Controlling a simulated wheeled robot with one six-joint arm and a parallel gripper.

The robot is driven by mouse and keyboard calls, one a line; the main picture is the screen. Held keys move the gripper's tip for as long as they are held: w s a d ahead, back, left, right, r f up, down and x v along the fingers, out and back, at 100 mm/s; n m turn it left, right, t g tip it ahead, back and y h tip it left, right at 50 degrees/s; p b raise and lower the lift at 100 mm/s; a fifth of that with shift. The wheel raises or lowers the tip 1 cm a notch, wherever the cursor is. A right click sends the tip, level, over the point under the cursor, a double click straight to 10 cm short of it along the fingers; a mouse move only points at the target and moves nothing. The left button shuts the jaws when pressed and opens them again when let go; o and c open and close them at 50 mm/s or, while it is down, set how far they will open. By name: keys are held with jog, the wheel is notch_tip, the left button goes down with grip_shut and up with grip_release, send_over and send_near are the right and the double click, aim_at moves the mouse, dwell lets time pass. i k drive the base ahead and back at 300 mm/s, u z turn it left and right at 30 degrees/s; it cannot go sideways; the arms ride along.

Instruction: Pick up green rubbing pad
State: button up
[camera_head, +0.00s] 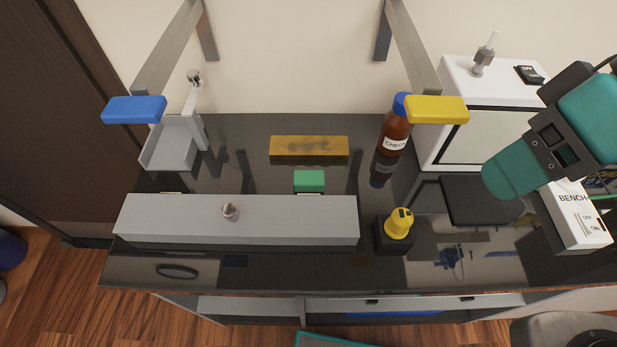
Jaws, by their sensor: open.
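The green rubbing pad (309,181) is a small rounded green block. It sits near the middle of the dark bench, just behind a long grey box, whose back edge is close to its front. Part of my teal and dark arm shows at the right edge, above the bench and well to the right of the pad. No gripper fingertips can be made out in this view. Nothing is touching the pad.
Blue (134,110) and yellow (437,109) blocks show at grey bracket ends. The long grey box (160,216) lies in front of the pad, a wooden block (309,146) behind. A brown bottle (396,134), yellow knob (398,224) and white machine (455,85) stand right.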

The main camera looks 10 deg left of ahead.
aim_at(303, 180)
jog(key=u, duration=0.05)
jog(key=k, duration=0.5)
jog(key=z, duration=1.6)
jog(key=k, duration=1)
jog(key=u, duration=1.9)
jog(key=i, duration=1)
jog(key=u, duration=0.05)
